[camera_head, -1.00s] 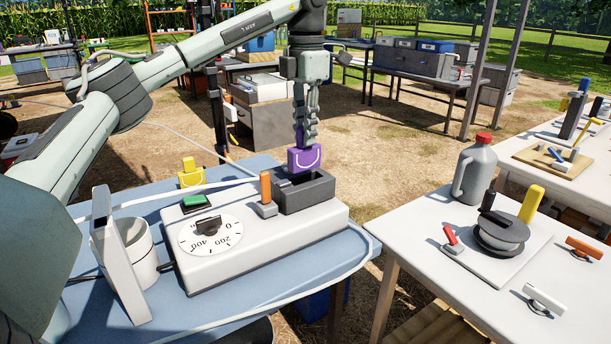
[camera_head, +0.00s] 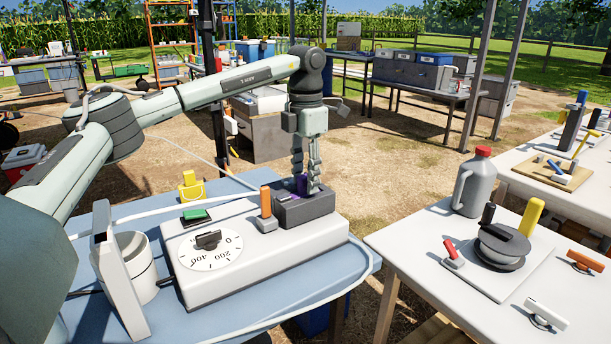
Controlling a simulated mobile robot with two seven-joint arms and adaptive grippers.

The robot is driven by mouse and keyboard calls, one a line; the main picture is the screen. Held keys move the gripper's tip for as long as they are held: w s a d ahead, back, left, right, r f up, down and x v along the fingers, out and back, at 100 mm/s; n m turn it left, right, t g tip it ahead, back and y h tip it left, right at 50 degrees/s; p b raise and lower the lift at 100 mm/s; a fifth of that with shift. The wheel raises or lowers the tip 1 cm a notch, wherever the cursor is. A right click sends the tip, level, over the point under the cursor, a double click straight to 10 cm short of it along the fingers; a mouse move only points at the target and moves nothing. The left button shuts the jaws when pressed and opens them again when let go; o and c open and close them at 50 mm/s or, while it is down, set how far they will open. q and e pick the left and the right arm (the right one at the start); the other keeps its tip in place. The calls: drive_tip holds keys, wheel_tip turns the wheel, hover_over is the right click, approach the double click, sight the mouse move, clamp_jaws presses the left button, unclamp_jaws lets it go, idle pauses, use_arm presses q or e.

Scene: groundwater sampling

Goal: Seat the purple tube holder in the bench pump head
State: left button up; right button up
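The purple tube holder (camera_head: 301,184) is down in the dark grey pump head (camera_head: 306,210) on the white bench pump (camera_head: 255,245). Only its upper part shows; its lower part is hidden by the block, so I cannot tell whether it is fully down. My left gripper (camera_head: 306,183) points straight down over the pump head. Its fingers stand apart with a gap between them, around the top of the purple holder. My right gripper is out of view.
An orange lever (camera_head: 265,204) stands just left of the pump head. A white table (camera_head: 420,245) with a grey jug (camera_head: 475,184) and a reel stands at the right.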

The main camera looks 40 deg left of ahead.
use_arm(q)
drive_tip(key=shift+r, duration=0.1)
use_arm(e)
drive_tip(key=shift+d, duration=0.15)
use_arm(q)
drive_tip(key=shift+r, duration=0.3)
wheel_tip(320, 180, up, 11)
drive_tip(key=shift+r, duration=0.15)
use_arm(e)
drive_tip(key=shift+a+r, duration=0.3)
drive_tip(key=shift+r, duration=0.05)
